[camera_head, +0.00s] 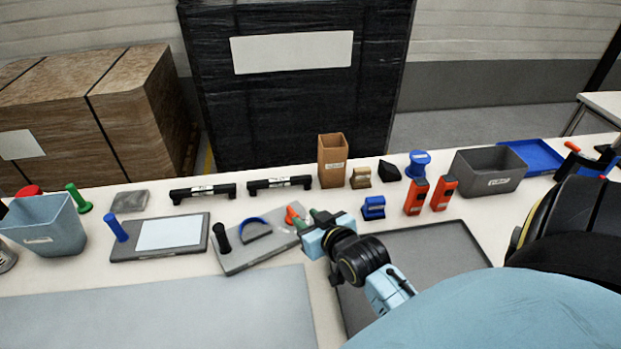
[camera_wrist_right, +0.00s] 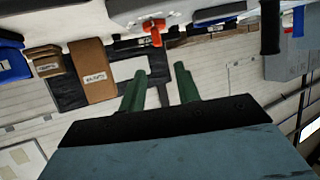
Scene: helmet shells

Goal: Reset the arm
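My right gripper (camera_head: 318,214) reaches over the table at the middle, at the right end of a grey fixture board (camera_head: 240,258) that carries a black post, a blue arch and an orange clip (camera_head: 292,214). In the right wrist view, the two green fingers of the right gripper (camera_wrist_right: 160,70) stand apart with nothing between them. The orange clip also shows there (camera_wrist_right: 153,32), beyond the fingers. Whether the fingers touch the board cannot be told. My left gripper is not in view.
A dark grey tray (camera_head: 440,248) lies under my right forearm. Behind it stand a brown box (camera_head: 332,160), blue and orange blocks, and a grey bin (camera_head: 488,172). At left are a second board (camera_head: 140,250) and a blue-grey bin (camera_head: 50,232). The front-left grey mat (camera_head: 160,310) is clear.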

